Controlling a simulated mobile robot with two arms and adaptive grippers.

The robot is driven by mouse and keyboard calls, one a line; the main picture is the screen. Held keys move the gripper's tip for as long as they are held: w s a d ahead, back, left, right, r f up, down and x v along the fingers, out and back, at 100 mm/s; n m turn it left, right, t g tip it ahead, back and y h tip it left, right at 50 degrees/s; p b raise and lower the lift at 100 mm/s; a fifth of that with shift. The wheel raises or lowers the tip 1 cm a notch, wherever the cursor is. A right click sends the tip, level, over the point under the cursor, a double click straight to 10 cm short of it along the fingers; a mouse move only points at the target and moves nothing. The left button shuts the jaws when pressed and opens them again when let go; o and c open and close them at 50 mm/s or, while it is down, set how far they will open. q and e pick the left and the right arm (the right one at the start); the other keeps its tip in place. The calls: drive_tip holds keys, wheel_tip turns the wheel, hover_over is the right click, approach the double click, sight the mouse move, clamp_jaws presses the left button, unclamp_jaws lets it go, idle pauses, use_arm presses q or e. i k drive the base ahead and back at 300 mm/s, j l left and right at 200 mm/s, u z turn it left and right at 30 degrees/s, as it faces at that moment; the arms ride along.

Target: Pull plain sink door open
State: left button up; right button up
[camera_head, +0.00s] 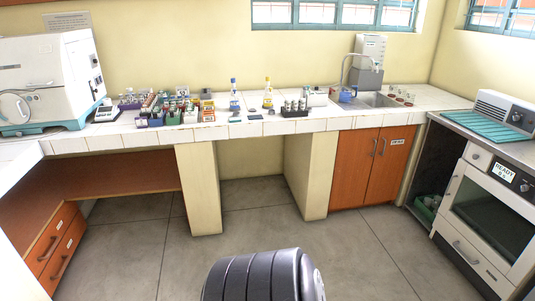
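The orange-brown sink cabinet below the counter has two doors, both shut. The left door (351,172) is plain, with no label. Its upright metal handle (374,147) sits near the upper part of its right edge. The right door (393,168) carries a small white label (398,142) and has its own handle (383,147) near its left edge. The sink (375,100) with its tap is set in the counter above. Neither of my grippers is in view.
A tiled counter (120,137) runs along the back wall, with bottles and racks on it. A cream pillar (311,178) stands just left of the sink cabinet. An oven-like appliance (490,215) and a green bin (427,208) are at right. The grey floor (355,255) before the doors is clear.

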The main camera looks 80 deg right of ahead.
sight(356, 148)
drive_tip(key=z, duration=3.45)
drive_tip(key=i+l, duration=0.15)
drive_tip(key=i, duration=0.25)
drive_tip(key=i+l, duration=0.15)
drive_tip(key=i, duration=0.3)
drive_tip(key=i+l, duration=0.15)
drive_tip(key=i, duration=0.25)
drive_tip(key=z, duration=0.05)
